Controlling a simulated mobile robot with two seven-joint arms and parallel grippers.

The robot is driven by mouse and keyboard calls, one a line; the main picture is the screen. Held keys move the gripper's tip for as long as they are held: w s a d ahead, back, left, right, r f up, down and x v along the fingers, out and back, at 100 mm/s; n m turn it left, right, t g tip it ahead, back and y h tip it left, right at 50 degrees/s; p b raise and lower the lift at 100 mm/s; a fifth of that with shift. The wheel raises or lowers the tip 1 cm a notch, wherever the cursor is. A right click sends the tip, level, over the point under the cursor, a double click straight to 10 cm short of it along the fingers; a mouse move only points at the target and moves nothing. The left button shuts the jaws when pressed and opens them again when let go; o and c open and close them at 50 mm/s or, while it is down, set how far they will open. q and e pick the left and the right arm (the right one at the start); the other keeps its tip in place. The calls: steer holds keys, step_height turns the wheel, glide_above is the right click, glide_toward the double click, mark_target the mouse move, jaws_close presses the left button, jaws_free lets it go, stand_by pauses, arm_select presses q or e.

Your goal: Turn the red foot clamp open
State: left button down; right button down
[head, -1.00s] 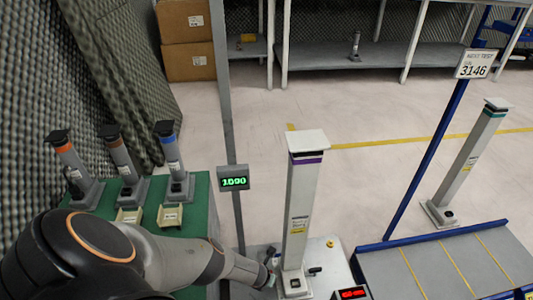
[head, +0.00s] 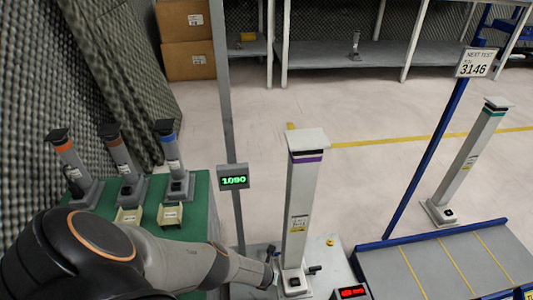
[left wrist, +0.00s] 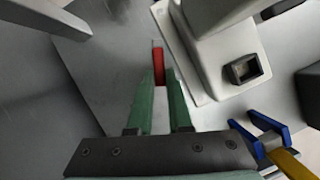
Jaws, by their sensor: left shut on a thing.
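The red foot clamp (left wrist: 158,64) shows in the left wrist view as a small red bar beside the white foot plate (left wrist: 190,70) of the post. My left gripper (left wrist: 160,84) has its green fingers closed on the red bar. In the head view my left gripper (head: 270,277) is low at the left side of the foot of the tall white post (head: 302,200) with the purple band. The red clamp itself cannot be made out there. The post stands upright.
A dark lever (head: 314,268) and a yellow button (head: 330,242) are near the post's foot. A green table (head: 200,215) with several small posts is at left. A blue-edged platform (head: 440,265) is at right.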

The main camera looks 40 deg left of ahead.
arm_select(q)
steer(key=shift+w+n+y, duration=0.1)
steer(key=shift+n+y, duration=0.2)
steer(key=shift+n, duration=0.3)
steer(key=c, duration=0.8)
jaws_free()
steer(key=shift+c, duration=0.2)
steer(key=p+v, duration=1.2)
steer(key=p, duration=0.1)
steer(key=shift+r, duration=0.35)
arm_select(e)
step_height(320, 180, up, 14)
steer(key=d, duration=0.1)
steer(key=shift+s+d+r+n+t, duration=0.25)
steer(key=shift+s+n+t, duration=0.05)
steer(key=shift+n+t, duration=0.1)
